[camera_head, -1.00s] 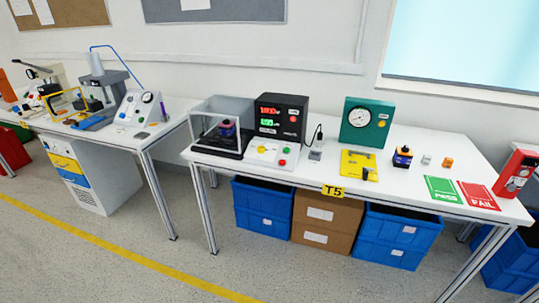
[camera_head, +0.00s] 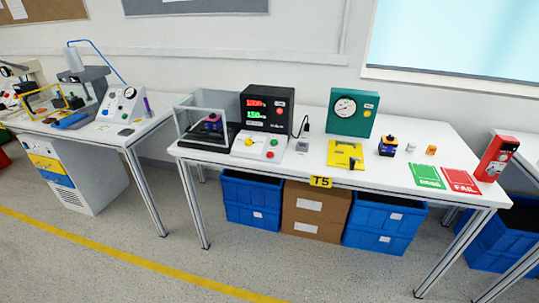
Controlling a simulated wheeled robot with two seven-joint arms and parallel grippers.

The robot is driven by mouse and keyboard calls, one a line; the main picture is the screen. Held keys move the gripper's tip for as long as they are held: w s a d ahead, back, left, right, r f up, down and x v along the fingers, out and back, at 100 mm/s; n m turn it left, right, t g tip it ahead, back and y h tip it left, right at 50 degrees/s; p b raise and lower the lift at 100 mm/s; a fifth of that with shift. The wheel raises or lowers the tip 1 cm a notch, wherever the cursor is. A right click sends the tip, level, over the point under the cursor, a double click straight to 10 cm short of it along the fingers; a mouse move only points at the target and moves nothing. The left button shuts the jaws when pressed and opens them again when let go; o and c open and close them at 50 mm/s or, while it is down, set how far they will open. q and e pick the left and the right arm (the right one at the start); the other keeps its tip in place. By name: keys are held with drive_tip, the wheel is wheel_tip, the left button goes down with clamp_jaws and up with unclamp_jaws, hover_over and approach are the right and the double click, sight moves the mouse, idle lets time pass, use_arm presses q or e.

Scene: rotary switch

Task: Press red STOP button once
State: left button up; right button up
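A small white control box (camera_head: 257,147) stands on the middle white table, in front of a black unit with red and green digits. Any lettering by the buttons is too small to read. Neither of my grippers is in the head view, so nothing of mine is near the button.
Left of the control box is a framed fixture (camera_head: 208,125) on a black base. The black display unit (camera_head: 267,108) is behind it. A yellow plate (camera_head: 345,153) and green gauge box (camera_head: 353,112) are to the right. Blue bins (camera_head: 250,200) are under the table. The floor in front is clear.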

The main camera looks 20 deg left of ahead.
use_arm(q)
clamp_jaws()
idle(1.4)
